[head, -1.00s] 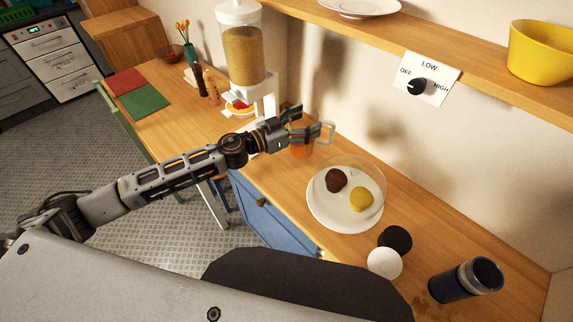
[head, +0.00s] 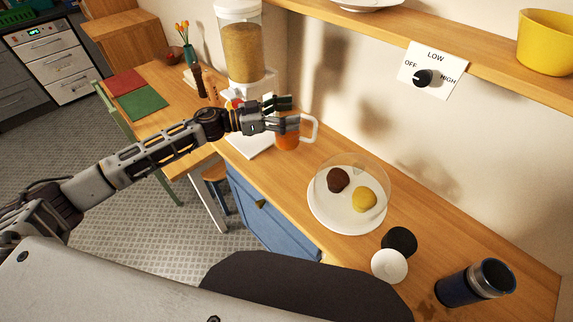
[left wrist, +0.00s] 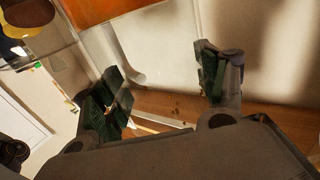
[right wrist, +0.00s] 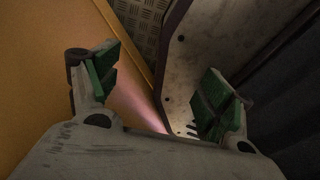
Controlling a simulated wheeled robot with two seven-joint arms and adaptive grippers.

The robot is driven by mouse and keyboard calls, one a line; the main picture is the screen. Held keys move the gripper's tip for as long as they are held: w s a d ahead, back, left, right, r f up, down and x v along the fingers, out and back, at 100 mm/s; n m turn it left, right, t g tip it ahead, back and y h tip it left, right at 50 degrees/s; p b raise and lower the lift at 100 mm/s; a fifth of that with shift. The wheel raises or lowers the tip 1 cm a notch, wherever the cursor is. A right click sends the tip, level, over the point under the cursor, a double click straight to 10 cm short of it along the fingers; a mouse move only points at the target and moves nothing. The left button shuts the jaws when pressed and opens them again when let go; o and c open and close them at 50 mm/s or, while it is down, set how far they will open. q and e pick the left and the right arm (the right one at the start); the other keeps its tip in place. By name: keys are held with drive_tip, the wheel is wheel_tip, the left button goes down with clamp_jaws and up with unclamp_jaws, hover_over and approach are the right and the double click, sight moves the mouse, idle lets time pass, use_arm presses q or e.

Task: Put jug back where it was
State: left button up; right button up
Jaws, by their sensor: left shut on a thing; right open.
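The jug (head: 287,140) is clear with orange contents and a pale handle on its right side. It is at the far part of the wooden counter, between the cereal dispenser and the covered plate. My left gripper (head: 290,113) is shut on its upper part and partly hides it. In the left wrist view the jug (left wrist: 157,45) shows between the fingers, with an orange area at the top. I cannot tell whether its base touches the counter. My right gripper (right wrist: 155,85) is open and empty, seen only in the right wrist view.
A dispenser (head: 239,45) stands behind my left gripper, with a white slab (head: 250,146) near it. A domed plate (head: 345,222) holds a brown and a yellow ball. Black (head: 400,241) and white (head: 389,266) discs and a dark blue cup (head: 455,290) are nearer. A shelf (head: 400,37) overhangs.

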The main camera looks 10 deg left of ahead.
sight(288, 138)
drive_tip(key=shift+a, duration=0.15)
use_arm(q)
wheel_tip(288, 138, down, 4)
drive_tip(key=shift+f, duration=2.9)
use_arm(e)
drive_tip(key=shift+w+a+f, duration=0.1)
drive_tip(key=shift+w+f, duration=0.05)
drive_tip(key=shift+f, duration=0.1)
use_arm(q)
drive_tip(key=shift+f, duration=0.1)
use_arm(e)
drive_tip(key=shift+d, duration=0.2)
